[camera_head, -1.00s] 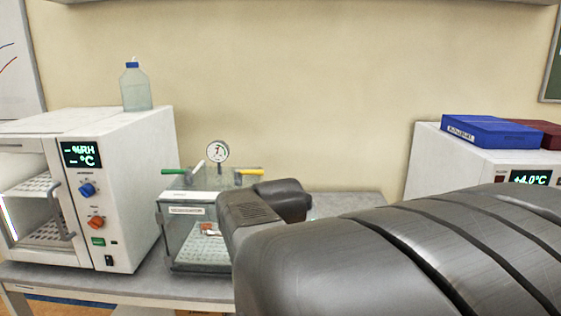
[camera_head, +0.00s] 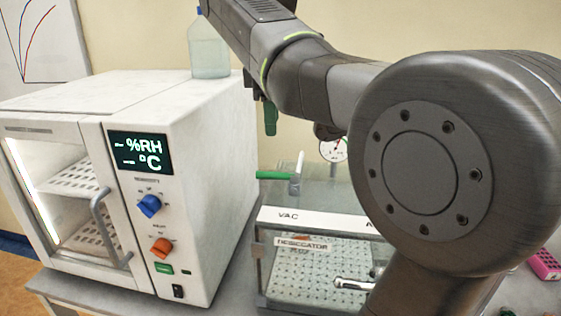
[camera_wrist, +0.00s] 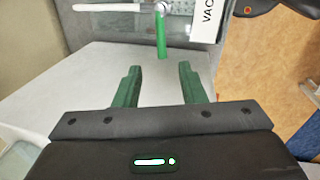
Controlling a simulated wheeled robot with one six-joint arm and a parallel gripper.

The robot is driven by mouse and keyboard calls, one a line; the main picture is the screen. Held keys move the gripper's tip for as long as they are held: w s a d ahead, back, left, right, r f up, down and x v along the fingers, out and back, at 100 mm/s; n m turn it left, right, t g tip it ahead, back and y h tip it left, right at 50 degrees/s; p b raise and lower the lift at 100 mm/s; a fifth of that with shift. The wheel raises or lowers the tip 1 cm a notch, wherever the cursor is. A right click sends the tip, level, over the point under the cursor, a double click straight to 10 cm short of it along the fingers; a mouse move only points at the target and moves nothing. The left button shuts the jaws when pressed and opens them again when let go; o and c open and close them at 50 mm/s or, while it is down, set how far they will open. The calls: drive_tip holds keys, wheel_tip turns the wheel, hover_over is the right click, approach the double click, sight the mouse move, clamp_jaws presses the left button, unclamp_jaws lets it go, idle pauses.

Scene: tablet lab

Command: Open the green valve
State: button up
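The green valve handle (camera_head: 274,175) sticks out to the left from a grey valve body on top of the clear vacuum desiccator (camera_head: 282,216). A white tube rises from that valve. In the wrist view the green handle (camera_wrist: 161,36) points toward my gripper (camera_wrist: 158,68). My gripper is open, with two dark green fingers spread apart and nothing between them. The handle's tip lies just ahead of the gap, roughly in line with its middle. In the head view my gripper (camera_head: 270,118) shows as a green finger above the handle. The yellow-handled valve is hidden by my arm.
A white humidity chamber (camera_head: 215,170) stands close to the left, with a bottle (camera_head: 209,50) on top. A pressure gauge (camera_head: 333,149) rises behind the desiccator. A pink rack (camera_head: 544,264) is at the right edge. My arm covers much of the right side.

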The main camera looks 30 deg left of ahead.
sight(275, 173)
drive_tip(key=f, duration=0.4)
drive_tip(key=w+f, duration=0.1)
drive_tip(key=f, duration=0.3)
drive_tip(key=w+f, duration=0.1)
drive_tip(key=f, duration=0.3)
drive_tip(key=shift+w+a+f, duration=0.1)
drive_tip(key=shift+a+f, duration=0.2)
drive_tip(key=shift+a, duration=0.1)
drive_tip(key=shift+c, duration=0.3)
clamp_jaws()
